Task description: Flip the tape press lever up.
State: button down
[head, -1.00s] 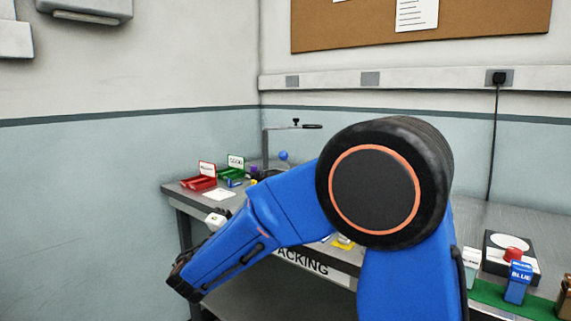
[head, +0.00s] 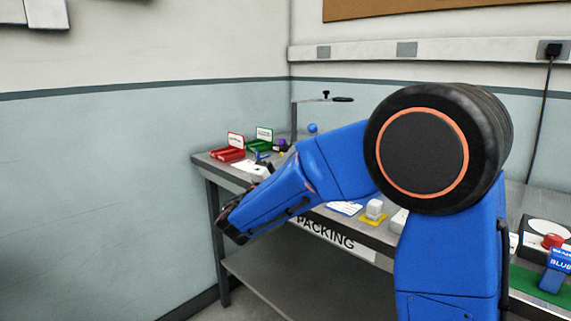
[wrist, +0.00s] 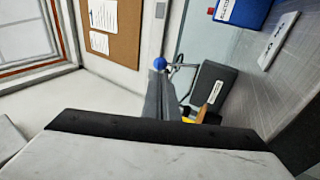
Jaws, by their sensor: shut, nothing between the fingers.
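A blue ball knob (head: 312,128) shows at the back left of the bench, in front of a grey upright post. It also shows in the wrist view (wrist: 160,63), by a bent rod and a dark labelled box (wrist: 212,88). I take this to be the tape press lever; its tilt is hard to tell, and my arm hides much of its base in the head view. My gripper (head: 232,222) is shut and empty, low before the bench's left front corner, well apart from the knob. A dark bar with a pale body fills the bottom of the wrist view.
The grey bench (head: 214,170) carries a red bin (head: 229,153) and a green bin (head: 262,144) at its left end. A white block on a yellow pad (head: 374,210) stands near the front edge. A blue box (head: 557,270) is at the right. Floor left of the bench is clear.

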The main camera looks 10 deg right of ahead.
aim_at(311, 128)
jog(key=x, duration=0.7)
jog(key=shift+w+d+r, duration=0.1)
jog(key=shift+w+d, duration=0.05)
jog(key=shift+w, duration=0.05)
jog(key=shift+w+d+r+g+y, duration=0.1)
jog(key=shift+d+r+g+y, duration=0.15)
jog(key=shift+r, duration=0.2)
jog(key=shift+w+d+r+g+y, duration=0.1)
jog(key=shift+d+r+g+y, duration=0.05)
jog(key=shift+r+g+y, duration=0.3)
jog(key=w+d+r+g+y, duration=0.1)
jog(key=r, duration=0.1)
jog(key=w+d+r+m+g+y, duration=0.1)
jog(key=d+r+g+y, duration=0.1)
jog(key=shift+w+d, duration=0.15)
jog(key=shift+w, duration=0.1)
jog(key=w+d+g+y, duration=0.6)
jog(key=d+y, duration=0.1)
jog(key=d, duration=0.1)
jog(key=shift+d+r+m, duration=0.25)
jog(key=shift+r+m, duration=0.05)
jog(key=shift+w, duration=0.15)
